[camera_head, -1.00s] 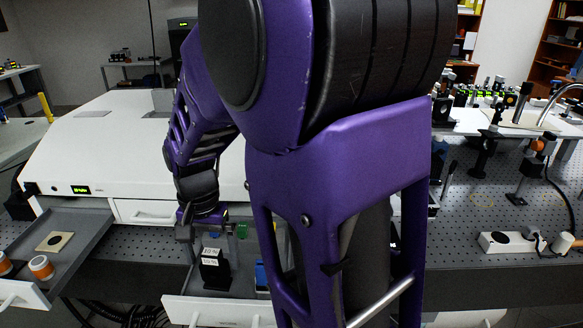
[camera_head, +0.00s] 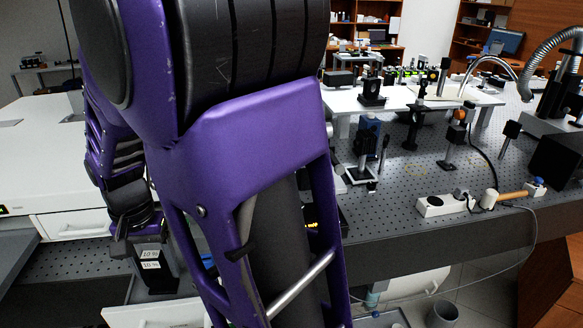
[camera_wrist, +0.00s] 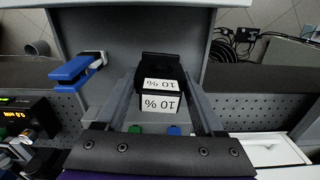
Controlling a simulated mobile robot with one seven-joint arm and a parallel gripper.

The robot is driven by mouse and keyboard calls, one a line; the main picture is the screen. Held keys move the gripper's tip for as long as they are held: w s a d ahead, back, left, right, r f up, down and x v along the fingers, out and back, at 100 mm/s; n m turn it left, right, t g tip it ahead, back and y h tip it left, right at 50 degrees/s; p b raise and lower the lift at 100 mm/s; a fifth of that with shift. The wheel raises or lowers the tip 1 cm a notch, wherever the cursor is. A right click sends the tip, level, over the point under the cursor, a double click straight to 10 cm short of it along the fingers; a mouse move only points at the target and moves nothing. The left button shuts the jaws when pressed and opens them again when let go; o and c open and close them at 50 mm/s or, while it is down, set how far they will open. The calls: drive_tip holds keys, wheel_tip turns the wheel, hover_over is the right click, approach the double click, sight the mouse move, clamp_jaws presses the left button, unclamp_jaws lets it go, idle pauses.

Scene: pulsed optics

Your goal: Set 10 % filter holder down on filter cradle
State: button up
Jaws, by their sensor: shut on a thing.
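The 10 % filter holder (camera_wrist: 161,77) is a black block with two white "10 %" labels. My gripper (camera_wrist: 160,95) is shut on it, with one finger along each side. In the head view the holder (camera_head: 157,280) hangs upright below my gripper (camera_head: 130,228) at lower left, by an open drawer. I cannot pick out the filter cradle for sure. A black post mount on a small base (camera_head: 363,163) stands on the perforated bench right of my arm, and my arm hides part of the bench.
The open drawer (camera_head: 160,313) is at the lower left; a blue clamp-like piece (camera_wrist: 75,69) shows in the wrist view. The perforated bench (camera_head: 400,205) has bare room before the power strip (camera_head: 443,205). Several optics stand on the white board (camera_head: 400,98) behind.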

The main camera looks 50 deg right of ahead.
sight(150, 254)
clamp_jaws()
drive_tip(key=shift+r, duration=0.1)
drive_tip(key=shift+r+p, duration=1)
drive_tip(key=shift+r, duration=1.9)
